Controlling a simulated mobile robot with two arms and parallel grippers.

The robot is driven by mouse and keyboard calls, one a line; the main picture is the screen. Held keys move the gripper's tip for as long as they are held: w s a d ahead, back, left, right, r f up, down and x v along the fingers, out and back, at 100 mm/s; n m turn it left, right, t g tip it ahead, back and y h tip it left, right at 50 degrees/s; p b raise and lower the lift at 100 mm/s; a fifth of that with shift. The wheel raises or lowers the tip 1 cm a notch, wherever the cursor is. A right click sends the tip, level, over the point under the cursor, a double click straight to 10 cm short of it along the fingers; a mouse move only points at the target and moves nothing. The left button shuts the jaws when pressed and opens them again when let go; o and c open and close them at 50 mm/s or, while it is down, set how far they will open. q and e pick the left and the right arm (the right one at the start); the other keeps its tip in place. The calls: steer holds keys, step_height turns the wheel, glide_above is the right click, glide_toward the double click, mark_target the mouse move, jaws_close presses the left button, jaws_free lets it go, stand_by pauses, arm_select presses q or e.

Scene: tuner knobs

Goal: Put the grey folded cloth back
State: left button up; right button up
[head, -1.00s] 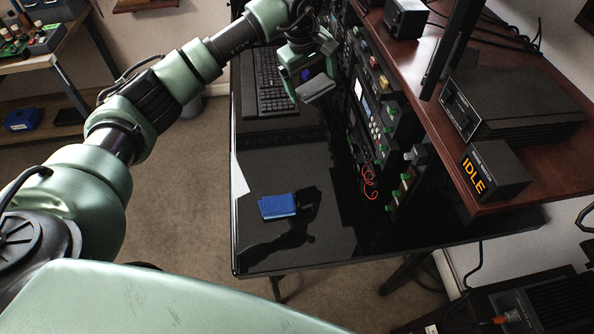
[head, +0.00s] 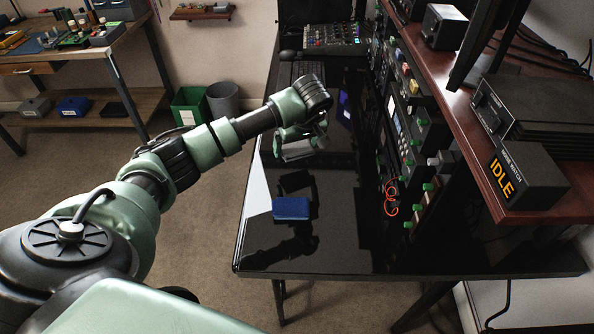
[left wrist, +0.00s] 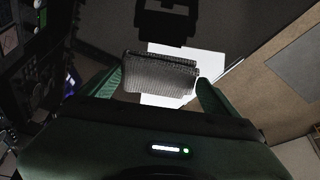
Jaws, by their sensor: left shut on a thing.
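The grey folded cloth (head: 297,151) hangs in my left gripper (head: 300,140) above the black desk (head: 345,235). In the left wrist view the cloth (left wrist: 160,75) lies between the two green fingers of the gripper (left wrist: 159,88), which is shut on it. The cloth is clear of the desk, with a dark shadow on the surface below. My right gripper is not in view.
A white sheet (head: 259,188) lies at the left edge. The rack with knobs (head: 410,135) and red cable (head: 391,197) bound the right side. The desk front is clear.

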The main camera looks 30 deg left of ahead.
mark_target(297, 169)
arm_select(q)
step_height(297, 169, down, 2)
steer(key=shift+f+b, duration=0.25)
steer(key=shift+b, duration=0.25)
step_height(297, 169, down, 4)
steer(key=b, duration=0.2)
steer(key=shift+r+b, duration=0.2)
steer(key=shift+b, duration=0.15)
steer(key=shift+r, duration=0.15)
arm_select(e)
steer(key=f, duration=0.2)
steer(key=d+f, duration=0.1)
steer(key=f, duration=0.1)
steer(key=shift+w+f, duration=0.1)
arm_select(q)
steer(key=o, duration=0.9)
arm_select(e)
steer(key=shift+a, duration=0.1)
arm_select(q)
steer(key=shift+r, duration=0.15)
steer(key=v, duration=1.1)
steer(key=shift+r, duration=0.35)
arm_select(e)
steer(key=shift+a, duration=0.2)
